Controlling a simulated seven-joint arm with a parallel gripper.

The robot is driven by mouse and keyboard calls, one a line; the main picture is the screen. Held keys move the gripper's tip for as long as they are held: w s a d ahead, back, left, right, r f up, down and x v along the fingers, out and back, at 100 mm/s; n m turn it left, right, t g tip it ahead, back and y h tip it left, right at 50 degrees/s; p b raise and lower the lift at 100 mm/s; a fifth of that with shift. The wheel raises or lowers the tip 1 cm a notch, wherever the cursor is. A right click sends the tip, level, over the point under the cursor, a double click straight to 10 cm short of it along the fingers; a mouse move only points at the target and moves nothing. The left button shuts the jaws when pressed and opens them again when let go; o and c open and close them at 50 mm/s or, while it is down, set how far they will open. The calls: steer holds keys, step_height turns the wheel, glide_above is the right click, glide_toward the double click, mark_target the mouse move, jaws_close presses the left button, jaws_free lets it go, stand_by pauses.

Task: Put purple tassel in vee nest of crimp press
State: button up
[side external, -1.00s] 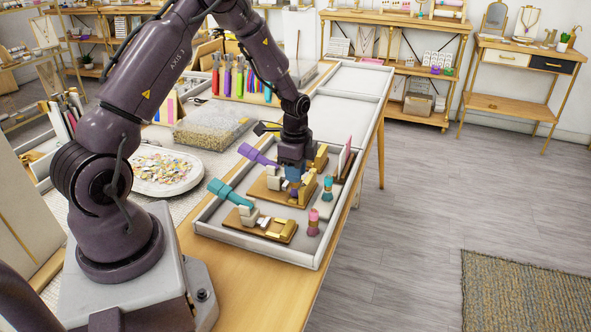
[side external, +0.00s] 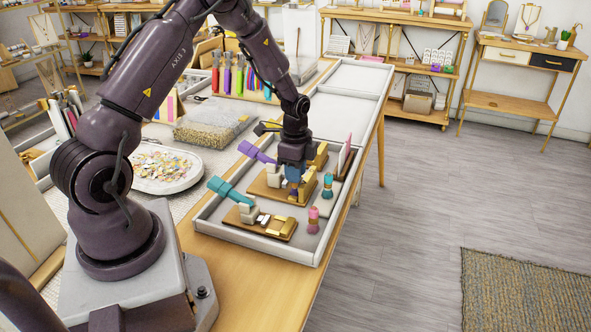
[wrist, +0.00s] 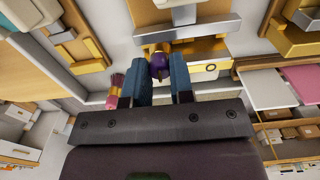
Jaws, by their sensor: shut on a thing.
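My gripper (wrist: 160,82) is shut on the purple tassel (wrist: 159,66), which shows between the two blue fingers in the wrist view. In the side view my gripper (side external: 293,178) is low over the crimp press with the purple lever (side external: 257,152). That press has a wooden base (side external: 263,188) and a gold block (wrist: 208,68), which lies close beside the tassel in the wrist view. The fingers hide much of the tassel and the nest, so I cannot tell whether they touch.
A press with a teal lever (side external: 230,192) stands in front in the grey tray (side external: 250,240). A pink tassel (side external: 313,220) and a teal tassel (side external: 327,186) stand upright at right. A pink card (side external: 345,158) stands behind them.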

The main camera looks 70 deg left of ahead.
steer(key=shift+f, duration=0.1)
steer(key=o, duration=0.9)
step_height(320, 180, up, 13)
stand_by(0.4)
steer(key=s+d+r+n+t, duration=0.2)
steer(key=s+d+r+n, duration=0.1)
steer(key=s+d+r, duration=0.2)
steer(key=s+d+r+n+t, duration=0.1)
steer(key=s+d+r+n, duration=0.2)
steer(key=s+d+r, duration=0.2)
steer(key=s+d+r+n+t, duration=0.2)
steer(key=s+d+r+n, duration=0.1)
steer(key=s+d+r, duration=0.2)
steer(key=shift+s+d+r+t, duration=0.15)
steer(key=shift+s+d, duration=0.45)
steer(key=shift+d, duration=0.3)
steer(key=shift+s+d+r+t, duration=0.15)
steer(key=shift+s+d, duration=0.4)
steer(key=shift+d, duration=0.35)
